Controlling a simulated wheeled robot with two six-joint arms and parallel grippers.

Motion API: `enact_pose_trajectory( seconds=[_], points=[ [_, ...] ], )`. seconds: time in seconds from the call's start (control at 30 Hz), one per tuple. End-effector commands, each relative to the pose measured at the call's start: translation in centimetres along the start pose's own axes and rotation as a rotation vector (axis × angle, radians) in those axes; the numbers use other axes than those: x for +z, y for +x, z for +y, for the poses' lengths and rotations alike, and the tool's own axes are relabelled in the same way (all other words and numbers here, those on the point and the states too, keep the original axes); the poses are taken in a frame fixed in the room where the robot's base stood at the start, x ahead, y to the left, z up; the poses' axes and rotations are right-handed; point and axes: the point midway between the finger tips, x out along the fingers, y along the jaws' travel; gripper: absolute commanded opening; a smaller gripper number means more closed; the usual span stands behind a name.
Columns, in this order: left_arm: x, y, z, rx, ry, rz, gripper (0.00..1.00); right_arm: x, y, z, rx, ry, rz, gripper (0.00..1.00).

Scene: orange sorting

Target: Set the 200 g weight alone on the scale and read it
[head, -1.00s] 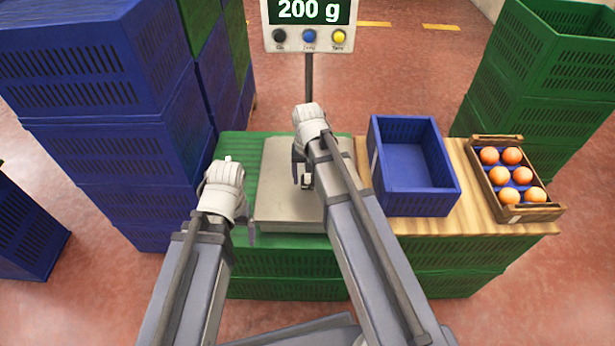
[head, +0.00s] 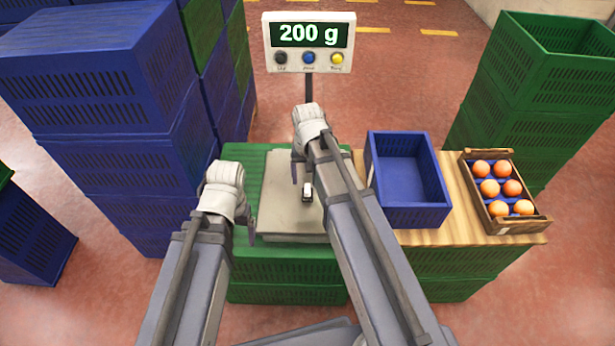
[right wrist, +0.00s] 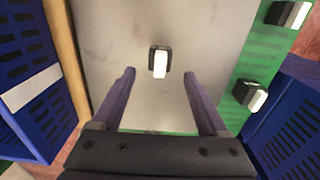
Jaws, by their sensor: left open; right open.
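The scale's pale plate (head: 275,205) lies on the green crates, with its display (head: 309,36) on a post behind, reading 200 g. A small dark weight with a white part (right wrist: 159,62) stands alone on the plate; it also shows in the head view (head: 307,192). My right gripper (right wrist: 159,76) is over the plate, open, with the weight ahead between the lines of its fingers and no visible contact. My left gripper (head: 250,228) is open and empty by the plate's left edge. Two similar weights (right wrist: 250,95) (right wrist: 288,14) are on the green surface off the plate.
An empty blue crate (head: 408,180) and a wooden box of oranges (head: 497,225) sit on the wooden top right of the scale. Blue crates (head: 95,80) are stacked high at left. Green crates (head: 530,100) stand at back right.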

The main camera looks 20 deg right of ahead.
Motion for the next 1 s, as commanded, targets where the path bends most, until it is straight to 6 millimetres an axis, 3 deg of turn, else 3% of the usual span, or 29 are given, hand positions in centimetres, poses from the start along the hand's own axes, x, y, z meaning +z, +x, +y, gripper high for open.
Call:
enact_pose_trajectory(
  seconds=[0.03, 0.33, 1.0],
  points=[
    [0.1, -1.7, -0.2, 0.0, 0.0, 0.0, 0.9, 0.0, -1.7, 0.0, 0.0, 0.0, 0.0, 0.77],
    [0.3, -5.5, -0.5, 0.0, 0.0, 0.0, 0.9, 0.0, -5.5, 0.0, 0.0, 0.0, 0.0, 0.77],
    [0.3, -5.8, -0.6, 0.0, 0.0, 0.0, 0.9, 0.0, -5.8, 0.0, 0.0, 0.0, 0.0, 0.77]
  ],
)
